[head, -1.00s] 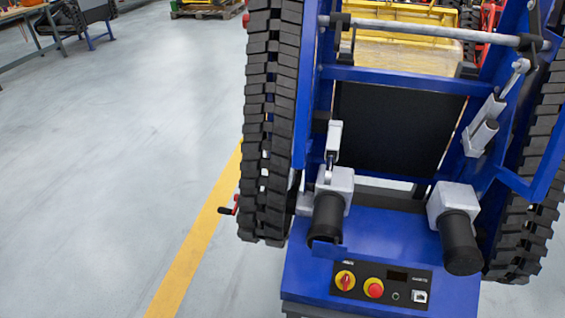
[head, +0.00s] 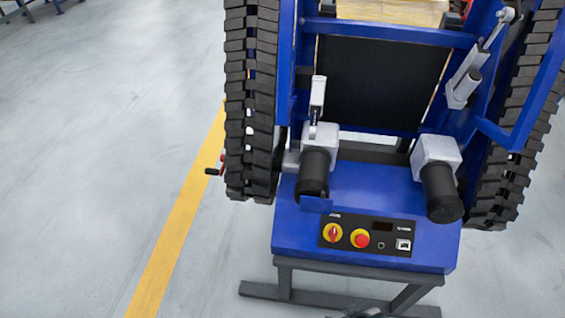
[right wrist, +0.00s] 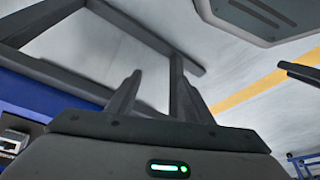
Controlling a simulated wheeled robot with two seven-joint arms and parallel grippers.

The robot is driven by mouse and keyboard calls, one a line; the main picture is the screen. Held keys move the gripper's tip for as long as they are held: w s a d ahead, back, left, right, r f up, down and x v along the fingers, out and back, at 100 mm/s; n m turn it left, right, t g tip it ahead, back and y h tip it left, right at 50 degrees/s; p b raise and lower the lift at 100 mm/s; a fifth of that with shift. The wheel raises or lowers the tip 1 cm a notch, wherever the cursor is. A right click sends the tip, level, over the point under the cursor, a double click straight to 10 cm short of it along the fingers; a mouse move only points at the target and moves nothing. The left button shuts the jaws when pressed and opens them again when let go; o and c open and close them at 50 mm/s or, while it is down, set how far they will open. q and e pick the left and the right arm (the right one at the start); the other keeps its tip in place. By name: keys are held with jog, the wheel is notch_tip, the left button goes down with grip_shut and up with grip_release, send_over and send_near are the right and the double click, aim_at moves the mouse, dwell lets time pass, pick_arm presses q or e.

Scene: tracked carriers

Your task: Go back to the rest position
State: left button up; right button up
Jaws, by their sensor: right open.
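My right gripper (right wrist: 158,92) shows in the right wrist view with its two dark fingers apart and nothing between them. It is near the dark stand legs (right wrist: 110,30) under the blue console, apart from them as far as I can tell. In the head view only a small dark piece shows at the bottom edge, and I cannot tell what it is. My left gripper is not in the head view. The tracked carrier (head: 391,128) stands upright ahead with its blue frame and black tracks.
The blue console (head: 262,232) carries a red switch (head: 333,233) and a red button (head: 360,238). Its dark stand (head: 310,294) reaches low towards me. A red-and-black crank (head: 215,170) sticks out left of the left track (head: 249,110). The floor left of the yellow line (head: 180,220) is clear.

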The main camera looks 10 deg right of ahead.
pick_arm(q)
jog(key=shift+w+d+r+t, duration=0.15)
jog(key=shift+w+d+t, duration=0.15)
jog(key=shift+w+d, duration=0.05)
pick_arm(e)
jog(key=s+a+f+t, duration=0.1)
jog(key=s+f, duration=0.2)
jog(key=f, duration=1.4)
jog(key=shift+a+y, duration=0.2)
jog(key=shift+y, duration=0.1)
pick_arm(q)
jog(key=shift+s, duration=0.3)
pick_arm(e)
jog(key=shift+f, duration=0.1)
